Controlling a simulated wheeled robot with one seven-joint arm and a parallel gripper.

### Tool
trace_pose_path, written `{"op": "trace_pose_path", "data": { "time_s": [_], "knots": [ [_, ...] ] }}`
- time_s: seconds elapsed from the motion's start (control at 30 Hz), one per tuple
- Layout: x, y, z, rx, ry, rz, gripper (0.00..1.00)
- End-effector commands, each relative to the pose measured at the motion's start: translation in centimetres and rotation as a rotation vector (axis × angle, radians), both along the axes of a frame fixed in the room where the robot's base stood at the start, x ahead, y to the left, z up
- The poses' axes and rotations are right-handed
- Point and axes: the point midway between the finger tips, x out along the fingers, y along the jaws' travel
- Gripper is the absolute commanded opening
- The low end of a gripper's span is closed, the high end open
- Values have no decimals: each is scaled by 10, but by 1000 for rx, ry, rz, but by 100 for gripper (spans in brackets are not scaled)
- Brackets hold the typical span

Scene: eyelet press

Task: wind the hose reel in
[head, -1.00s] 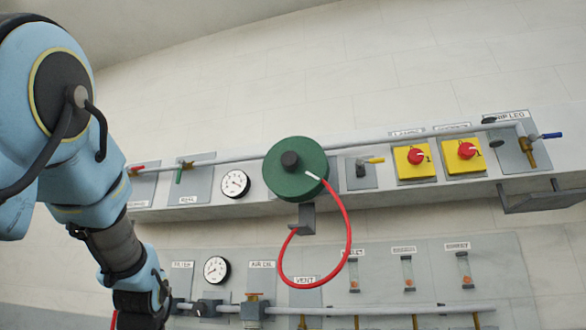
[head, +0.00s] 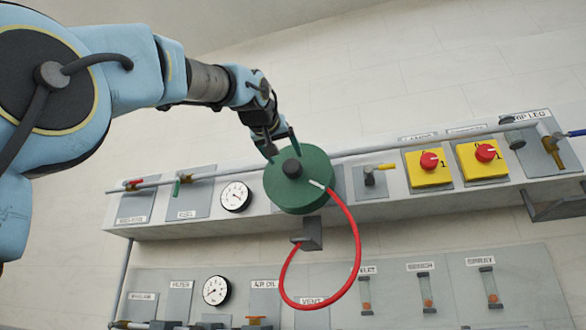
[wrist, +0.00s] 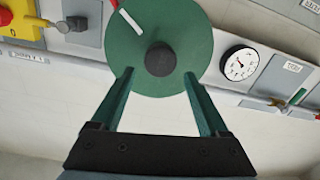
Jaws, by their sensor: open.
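The hose reel (head: 300,187) is a green disc on the upper wall panel, with a dark round knob (head: 292,168) at its middle. A red hose (head: 355,240) leaves a pale nozzle on the reel's face and loops down to a grey bracket below. My gripper (head: 282,156) is at the reel's upper edge in the head view. In the wrist view my gripper (wrist: 160,80) is open, its two green fingers on either side of the lower part of the reel (wrist: 195,40). The knob (wrist: 160,59) lies just beyond the fingertips, with nothing between the fingers visibly held.
A pipe (head: 400,145) runs along the panel behind the reel. A lower panel holds another gauge (head: 216,290) and several sight tubes.

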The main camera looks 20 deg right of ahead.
Motion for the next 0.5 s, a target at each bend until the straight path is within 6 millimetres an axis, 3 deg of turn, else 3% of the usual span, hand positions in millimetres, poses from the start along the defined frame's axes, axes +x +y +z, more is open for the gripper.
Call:
{"op": "trace_pose_path", "data": {
  "time_s": [0.23,0.5],
  "knots": [
    [37,-32,3,2,4,0,78],
    [60,-52,1,1,1,0,78]
  ]
}}
